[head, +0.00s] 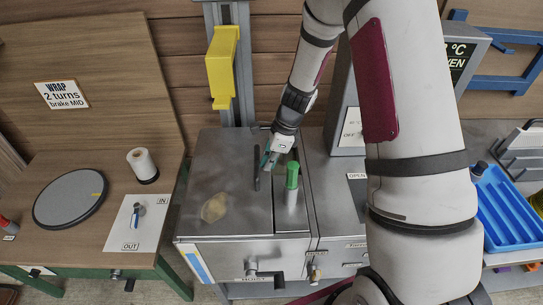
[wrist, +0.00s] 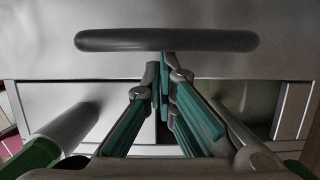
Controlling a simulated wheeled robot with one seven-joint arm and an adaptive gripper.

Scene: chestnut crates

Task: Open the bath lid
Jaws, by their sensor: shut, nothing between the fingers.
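The bath is a grey metal box whose flat lid (head: 232,165) is down. A dark bar handle (head: 257,170) lies along the lid's right side; it spans the upper part of the wrist view (wrist: 165,40). My gripper (head: 266,160) is over the lid's right edge, just right of the handle. In the wrist view, its teal-padded fingers (wrist: 164,68) are together and empty, with the tips at the handle's near edge. I cannot tell whether they touch it. The arm hides part of the bath's back right.
A green-capped grey cylinder (head: 292,184) stands upright close to my gripper; it also shows in the wrist view (wrist: 66,130). A yellow bracket (head: 222,66) is on a post behind. A blue tray (head: 505,210) sits right; a round grey disc (head: 70,199) lies left.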

